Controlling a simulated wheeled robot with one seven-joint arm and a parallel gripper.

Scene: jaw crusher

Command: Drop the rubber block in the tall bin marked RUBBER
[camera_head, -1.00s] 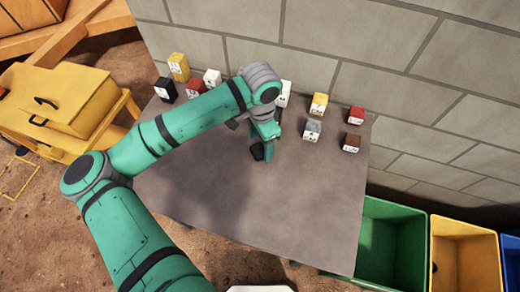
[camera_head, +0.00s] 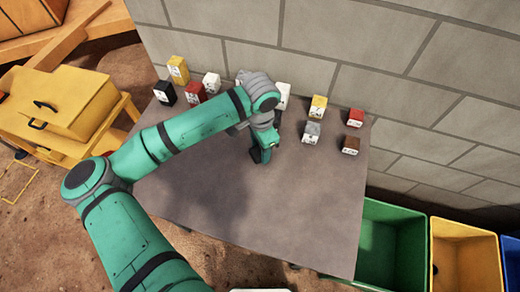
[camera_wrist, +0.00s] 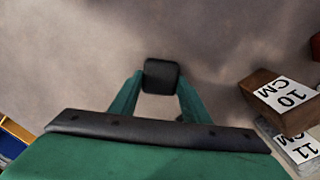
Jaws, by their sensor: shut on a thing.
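My gripper (camera_head: 262,147) is over the middle of the grey table (camera_head: 210,205). It is shut on a small black block (camera_wrist: 161,76), seen between the two green fingers in the wrist view. In the head view the block (camera_head: 258,156) shows only partly under the gripper. I take it as the rubber block; no label shows on it. Green (camera_head: 378,212), yellow (camera_head: 462,228) and blue (camera_head: 511,230) bins stand at the right, beyond the table's edge. I cannot read any RUBBER mark on them.
Several small labelled blocks stand along the table's back, among them a black one (camera_head: 165,93), a grey one (camera_head: 312,133) and a brown one (camera_head: 350,146). A block wall (camera_head: 400,95) rises behind. The table's front is clear. Yellow equipment (camera_head: 75,105) stands at the left.

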